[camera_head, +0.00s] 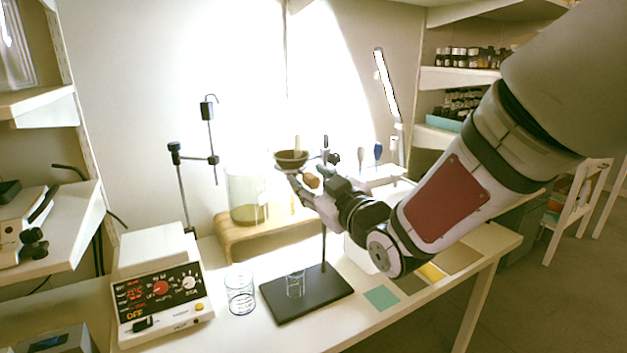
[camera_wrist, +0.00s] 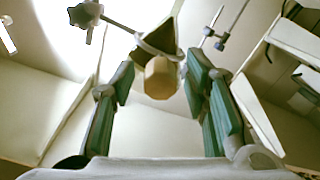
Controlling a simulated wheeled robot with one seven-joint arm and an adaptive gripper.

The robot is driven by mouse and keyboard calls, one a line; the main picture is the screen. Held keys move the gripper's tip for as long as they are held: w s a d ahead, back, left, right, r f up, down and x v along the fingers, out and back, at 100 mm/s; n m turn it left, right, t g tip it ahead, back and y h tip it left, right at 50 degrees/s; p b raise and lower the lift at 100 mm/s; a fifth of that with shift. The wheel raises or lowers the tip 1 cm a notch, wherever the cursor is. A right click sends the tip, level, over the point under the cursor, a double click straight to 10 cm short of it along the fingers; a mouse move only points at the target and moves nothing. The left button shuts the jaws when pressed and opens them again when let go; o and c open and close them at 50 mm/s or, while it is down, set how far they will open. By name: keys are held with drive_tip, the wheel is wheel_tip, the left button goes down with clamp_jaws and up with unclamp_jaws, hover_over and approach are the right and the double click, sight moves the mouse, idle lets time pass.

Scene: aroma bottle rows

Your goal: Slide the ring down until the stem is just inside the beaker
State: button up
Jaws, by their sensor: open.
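A dark brown funnel (camera_head: 291,156) sits in the ring on a ring stand, high above the dark base plate (camera_head: 325,294). A small clear beaker (camera_head: 296,284) stands on that plate. The stem is hard to make out in the head view. My gripper (camera_head: 303,181) is open just below the funnel, beside a tan knob (camera_head: 312,181). In the wrist view the green-padded fingers of my gripper (camera_wrist: 160,66) stand on either side of the tan faceted knob (camera_wrist: 160,79), with visible gaps. The funnel (camera_wrist: 162,36) and ring (camera_wrist: 146,44) show beyond it.
Another clear beaker (camera_head: 240,293) stands left of the plate, beside a hotplate unit (camera_head: 160,290). A large glass vessel (camera_head: 246,196) is on a wooden riser (camera_head: 228,231) behind. Coloured squares (camera_head: 381,297) lie at the right of the table.

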drive_tip(key=shift+w+a, duration=0.1)
drive_tip(key=shift+w, duration=0.05)
clamp_jaws()
